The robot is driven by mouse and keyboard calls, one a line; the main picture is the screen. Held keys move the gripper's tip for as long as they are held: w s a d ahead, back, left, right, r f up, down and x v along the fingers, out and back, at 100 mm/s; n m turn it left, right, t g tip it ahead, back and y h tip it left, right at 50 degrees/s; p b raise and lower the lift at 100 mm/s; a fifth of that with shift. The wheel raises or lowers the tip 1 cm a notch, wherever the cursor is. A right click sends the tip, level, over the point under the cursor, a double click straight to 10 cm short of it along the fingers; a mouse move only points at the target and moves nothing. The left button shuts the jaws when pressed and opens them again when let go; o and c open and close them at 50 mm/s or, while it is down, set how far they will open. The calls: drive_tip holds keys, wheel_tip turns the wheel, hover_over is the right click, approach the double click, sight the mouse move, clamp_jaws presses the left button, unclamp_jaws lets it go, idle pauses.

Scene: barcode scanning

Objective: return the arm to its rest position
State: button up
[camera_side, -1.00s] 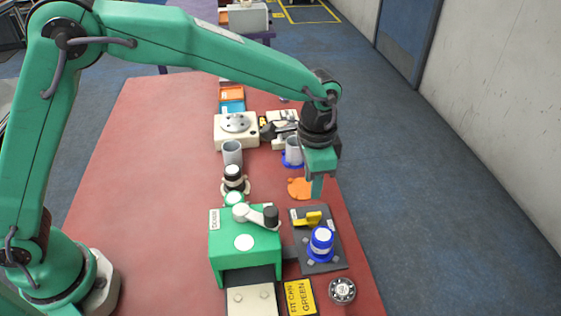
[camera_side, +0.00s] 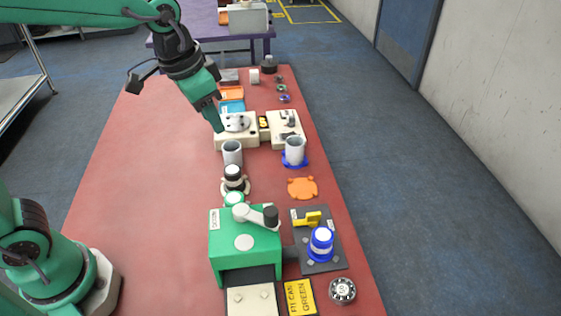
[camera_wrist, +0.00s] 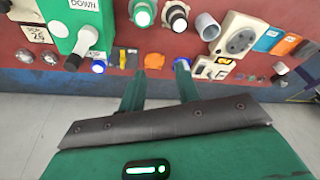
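In the side view the fingers overlap and the gap does not show.
The table's left half is clear.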

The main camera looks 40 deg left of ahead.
drive_tip(key=s+a+n+t, duration=0.2)
drive_tip(key=s+a+n, duration=0.2)
drive_tip(key=s+a, duration=0.5)
drive_tip(key=s, duration=0.3)
drive_tip(key=shift+s+t+y, duration=0.25)
drive_tip(key=shift+t+y, duration=0.15)
